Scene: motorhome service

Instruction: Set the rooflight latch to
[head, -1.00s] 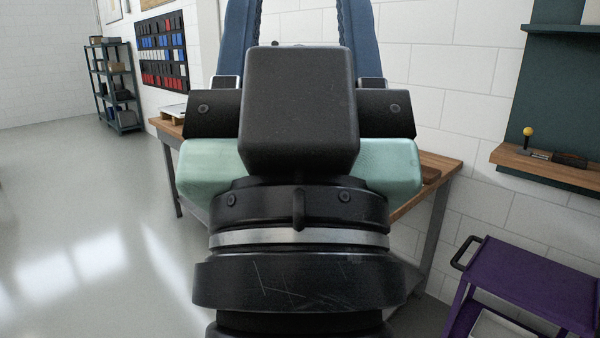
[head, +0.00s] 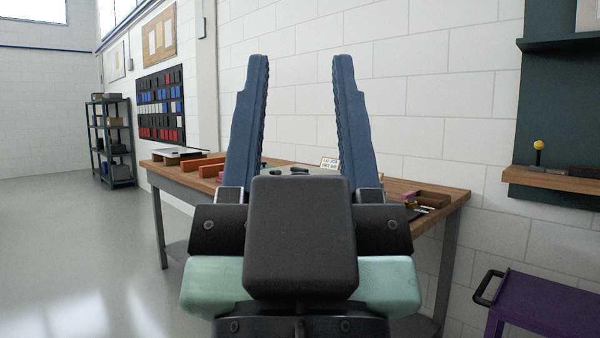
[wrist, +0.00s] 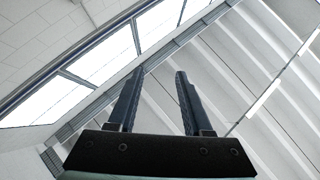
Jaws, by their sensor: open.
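My gripper (head: 302,62) is open and empty, its two blue fingers pointing up in front of the white block wall in the head view. In the wrist view the gripper (wrist: 159,74) points toward the ceiling and a row of bright windows, with nothing between the fingers. A lever with a yellow ball knob (head: 538,146) stands upright on a wooden shelf at the right in the head view, well away from my gripper. I cannot tell whether it is the rooflight latch. No rooflight can be made out for certain.
A wooden workbench (head: 455,196) stands behind my gripper, with orange blocks (head: 197,167) and small items on it. The wooden shelf (head: 560,181) is on a dark green panel. A purple cart (head: 548,300) is at lower right. Open floor (head: 60,235) lies at left.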

